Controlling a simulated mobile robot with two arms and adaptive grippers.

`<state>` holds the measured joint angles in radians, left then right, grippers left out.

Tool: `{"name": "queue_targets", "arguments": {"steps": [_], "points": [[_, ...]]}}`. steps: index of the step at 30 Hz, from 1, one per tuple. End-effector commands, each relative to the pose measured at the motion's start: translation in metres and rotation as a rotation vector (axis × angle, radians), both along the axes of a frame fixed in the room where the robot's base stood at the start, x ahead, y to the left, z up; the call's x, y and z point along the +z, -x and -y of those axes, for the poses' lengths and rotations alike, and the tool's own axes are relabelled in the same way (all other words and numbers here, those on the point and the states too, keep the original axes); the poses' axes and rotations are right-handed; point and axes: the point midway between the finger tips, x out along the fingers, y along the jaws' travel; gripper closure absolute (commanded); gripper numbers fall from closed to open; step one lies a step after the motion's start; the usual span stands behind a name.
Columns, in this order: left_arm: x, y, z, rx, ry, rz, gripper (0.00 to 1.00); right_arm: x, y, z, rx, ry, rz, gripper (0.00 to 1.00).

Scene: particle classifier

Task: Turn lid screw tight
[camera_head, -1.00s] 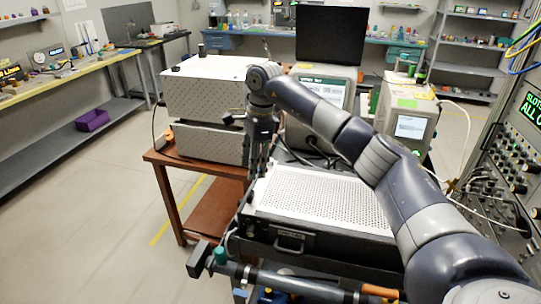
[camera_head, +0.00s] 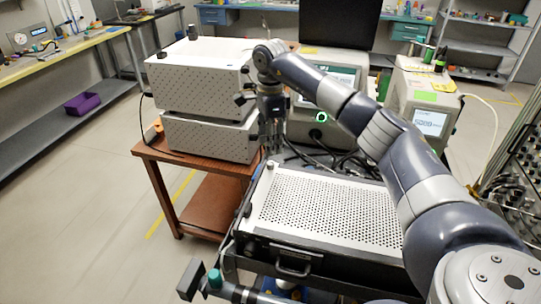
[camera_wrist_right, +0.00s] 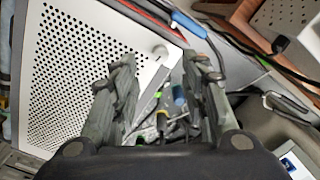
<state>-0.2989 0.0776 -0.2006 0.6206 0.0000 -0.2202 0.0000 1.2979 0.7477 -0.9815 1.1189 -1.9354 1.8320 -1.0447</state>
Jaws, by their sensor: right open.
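The lid (camera_head: 325,188) is a white perforated plate on a black case with a handle. In the right wrist view the lid (camera_wrist_right: 60,30) fills the left side. A pale round knob (camera_wrist_right: 160,51) sits at its corner, between and beyond the open fingers of the right gripper (camera_wrist_right: 165,66). I cannot tell whether any finger touches it. My left gripper is not in view.
A brown table (camera_head: 165,152) carries two stacked white boxes (camera_head: 200,75) left of the gripper. Loose cables (camera_head: 320,155) and boxy instruments lie behind the lid. A bar with a green cap (camera_head: 214,279) crosses the near front. The floor at left is clear.

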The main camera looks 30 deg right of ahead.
Motion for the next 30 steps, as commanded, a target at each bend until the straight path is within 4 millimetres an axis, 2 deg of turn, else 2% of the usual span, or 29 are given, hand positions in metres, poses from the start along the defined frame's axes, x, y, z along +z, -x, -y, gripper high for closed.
{"name": "queue_targets", "arguments": {"steps": [3,6,12,18,23,28,29,30], "points": [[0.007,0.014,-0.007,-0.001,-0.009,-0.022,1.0,-0.023,0.001,0.0,0.0,0.001,-0.004,0.6],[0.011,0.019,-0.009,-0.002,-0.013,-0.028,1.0,-0.041,0.001,0.0,0.0,0.0,-0.004,0.6],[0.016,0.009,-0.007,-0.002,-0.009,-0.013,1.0,-0.064,0.0,0.0,-0.001,0.001,-0.001,0.6],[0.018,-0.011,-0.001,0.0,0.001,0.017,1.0,-0.07,0.0,0.0,0.0,0.0,0.001,0.6],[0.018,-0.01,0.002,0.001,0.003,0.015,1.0,-0.07,0.0,0.0,0.0,0.001,0.001,0.6],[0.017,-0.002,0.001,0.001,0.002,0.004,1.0,-0.07,0.0,0.0,0.0,0.0,0.001,0.96],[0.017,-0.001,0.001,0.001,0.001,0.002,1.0,-0.07,0.0,0.0,0.0,0.0,0.001,1.0],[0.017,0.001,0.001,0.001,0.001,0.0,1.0,-0.07,0.0,0.0,0.0,0.001,0.001,1.0]]}}
